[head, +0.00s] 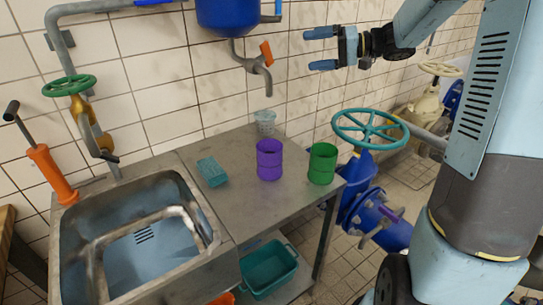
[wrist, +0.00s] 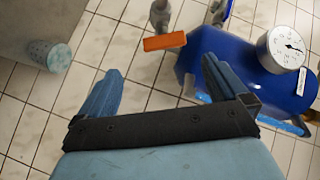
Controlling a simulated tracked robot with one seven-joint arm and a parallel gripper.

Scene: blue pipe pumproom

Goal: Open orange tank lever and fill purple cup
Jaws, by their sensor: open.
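The purple cup (head: 269,160) stands upright on the steel counter, left of the green cup (head: 322,163). The blue tank (head: 226,14) hangs on the wall above, with a grey spout (head: 262,73) bending down and an orange lever (head: 266,52) beside it. My gripper (head: 315,49) is open and empty, to the right of the orange lever and apart from it. In the wrist view the orange lever (wrist: 165,41) lies ahead between my open fingers, near the blue tank (wrist: 230,65). The purple cup is not seen in the wrist view.
A sink (head: 140,240) is at left. A teal handwheel (head: 370,129) on a blue valve stands right of the counter. The tank carries a gauge (wrist: 286,47).

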